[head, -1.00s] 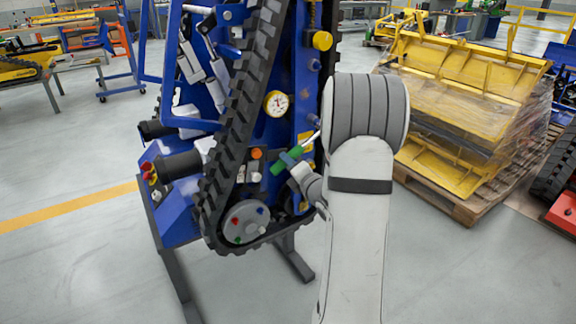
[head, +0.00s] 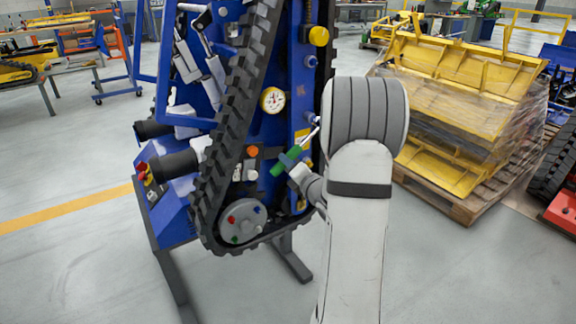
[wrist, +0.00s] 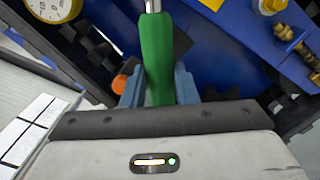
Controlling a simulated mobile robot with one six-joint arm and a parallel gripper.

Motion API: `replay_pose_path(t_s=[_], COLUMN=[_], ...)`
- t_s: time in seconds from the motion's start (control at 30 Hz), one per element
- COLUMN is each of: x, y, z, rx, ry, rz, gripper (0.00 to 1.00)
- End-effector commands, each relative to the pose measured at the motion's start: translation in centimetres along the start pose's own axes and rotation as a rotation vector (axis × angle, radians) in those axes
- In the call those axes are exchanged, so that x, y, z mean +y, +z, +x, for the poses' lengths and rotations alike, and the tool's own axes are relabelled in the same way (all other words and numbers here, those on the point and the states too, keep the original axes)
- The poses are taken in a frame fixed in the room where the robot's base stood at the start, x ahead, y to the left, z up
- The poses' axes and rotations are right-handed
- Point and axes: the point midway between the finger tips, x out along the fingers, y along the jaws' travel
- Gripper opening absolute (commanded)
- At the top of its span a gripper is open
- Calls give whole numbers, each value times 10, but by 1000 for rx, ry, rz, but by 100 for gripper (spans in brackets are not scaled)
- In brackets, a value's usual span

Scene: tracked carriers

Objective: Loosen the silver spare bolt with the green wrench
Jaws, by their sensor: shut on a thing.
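My gripper (wrist: 157,90) is shut on the green wrench (wrist: 157,50), with one blue-grey finger on each side of its handle. In the wrist view the wrench's silver shaft runs up out of the picture, so its tip is hidden there. In the head view the green handle (head: 287,161) lies in front of the blue carrier's lower right part, with the shaft pointing up and right toward the blue side plate (head: 301,95). My arm partly covers that area. Several small fittings sit on the plate; I cannot tell which is the silver spare bolt, nor whether the wrench touches one.
The tracked carrier stands upright on a dark stand, its black track (head: 232,130) left of the wrench. A round gauge (head: 272,100) is above the wrench. Brass fittings (wrist: 284,33) show at right in the wrist view. A pallet (head: 450,200) with yellow parts stands at right.

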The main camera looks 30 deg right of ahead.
Motion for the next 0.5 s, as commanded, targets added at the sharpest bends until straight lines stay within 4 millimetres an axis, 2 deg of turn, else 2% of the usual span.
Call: replay_pose_path(t_s=[0.17,0.5], x=[0,-15], y=[1,0], z=[0,0], rx=[-1,-1], ry=[2,4], rz=[-7,-89], gripper=[0,0])
